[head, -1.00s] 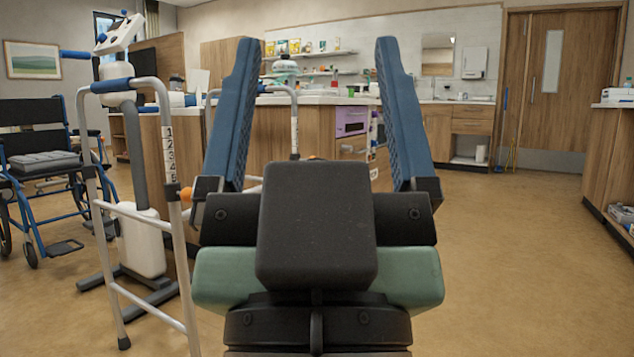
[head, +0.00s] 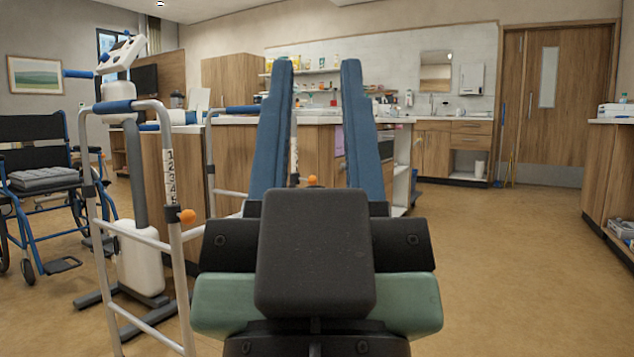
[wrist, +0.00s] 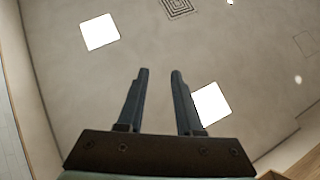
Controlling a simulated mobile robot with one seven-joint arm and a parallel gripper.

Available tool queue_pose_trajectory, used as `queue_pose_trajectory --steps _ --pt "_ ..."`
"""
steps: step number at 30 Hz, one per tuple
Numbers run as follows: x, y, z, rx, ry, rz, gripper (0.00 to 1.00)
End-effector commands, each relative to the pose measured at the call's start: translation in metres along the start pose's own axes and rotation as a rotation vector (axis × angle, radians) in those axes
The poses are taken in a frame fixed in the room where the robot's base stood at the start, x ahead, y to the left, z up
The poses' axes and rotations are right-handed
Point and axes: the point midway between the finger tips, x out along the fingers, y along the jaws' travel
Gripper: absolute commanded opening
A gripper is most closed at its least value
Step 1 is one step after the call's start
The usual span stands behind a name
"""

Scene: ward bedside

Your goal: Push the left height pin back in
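A walking frame (head: 172,262) with grey tubes and blue hand grips stands at the left in the head view. Its near leg carries a number strip (head: 169,178) and an orange pin knob (head: 187,216), which sits at the leg's right side below the numbers. How far that pin stands out, I cannot tell. A second orange knob (head: 312,180) shows between my fingers, farther back. My gripper (head: 315,62) points up, right of the near leg and apart from it. Its two blue fingers are apart with nothing between them. The wrist view shows my gripper (wrist: 160,72) against the ceiling.
A white and grey device on a wheeled stand (head: 140,258) is close behind the walking frame. A wheelchair (head: 40,180) stands at far left. A wooden counter (head: 230,160) is behind. The floor (head: 500,260) to the right is clear.

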Motion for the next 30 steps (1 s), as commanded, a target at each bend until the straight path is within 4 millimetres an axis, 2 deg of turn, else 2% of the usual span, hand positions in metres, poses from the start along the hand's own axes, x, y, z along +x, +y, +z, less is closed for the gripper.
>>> queue_pose_trajectory --steps 1,5,24,27,30 --pt "0.014 0.0 -0.013 0.001 0.0 0.0 0.24" --pt "0.04 0.0 -0.038 0.002 0.0 0.0 0.0" --pt "0.196 0.002 -0.185 0.01 0.0 -0.001 0.0" --pt "0.209 0.002 -0.198 0.011 0.0 -0.001 0.0" --pt "0.214 0.002 -0.203 0.011 -0.001 -0.001 0.0"
